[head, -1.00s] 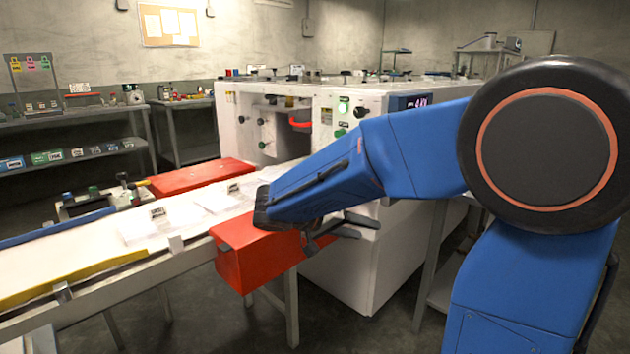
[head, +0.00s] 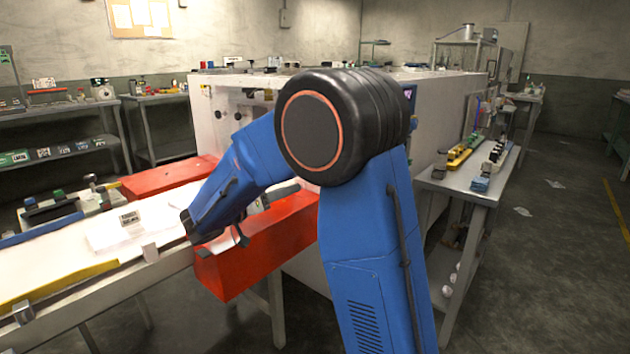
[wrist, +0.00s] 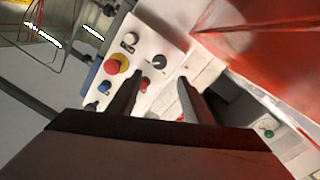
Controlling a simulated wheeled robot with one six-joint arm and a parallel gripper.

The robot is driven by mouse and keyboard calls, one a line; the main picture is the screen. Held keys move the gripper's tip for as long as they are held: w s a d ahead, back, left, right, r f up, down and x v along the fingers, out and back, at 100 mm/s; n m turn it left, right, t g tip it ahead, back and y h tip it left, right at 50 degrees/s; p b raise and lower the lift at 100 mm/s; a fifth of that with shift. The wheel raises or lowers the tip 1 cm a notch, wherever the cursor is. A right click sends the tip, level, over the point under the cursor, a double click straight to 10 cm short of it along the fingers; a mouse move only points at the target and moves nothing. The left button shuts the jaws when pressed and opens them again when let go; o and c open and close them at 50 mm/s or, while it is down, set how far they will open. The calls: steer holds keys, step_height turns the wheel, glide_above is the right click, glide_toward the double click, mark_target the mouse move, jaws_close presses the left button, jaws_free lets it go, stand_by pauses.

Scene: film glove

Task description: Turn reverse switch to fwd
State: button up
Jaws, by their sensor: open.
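A pale control panel (wrist: 150,45) shows in the wrist view, tilted in the picture. It carries a black rotary knob with a white mark (wrist: 156,61), a red mushroom button on a yellow collar (wrist: 117,63), and several other buttons and knobs. The labels are too small to read, so I cannot tell for sure which one is the reverse switch. My gripper (wrist: 160,77) is open and empty. Its two dark fingers point at the panel, with the knob just beyond and between their tips. Contact is not visible. In the head view my arm hides the panel.
A long red guard box (head: 255,250) lies beside my gripper, and its red surface fills the wrist view's upper right. A second red box (head: 170,176) lies across the conveyor (head: 60,262). A side bench (head: 450,183) stands to the right, with open floor beyond it.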

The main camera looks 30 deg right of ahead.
steer(key=x, duration=1.3)
steer(key=shift+d, duration=0.1)
steer(key=shift+c, duration=0.3)
steer(key=c, duration=1)
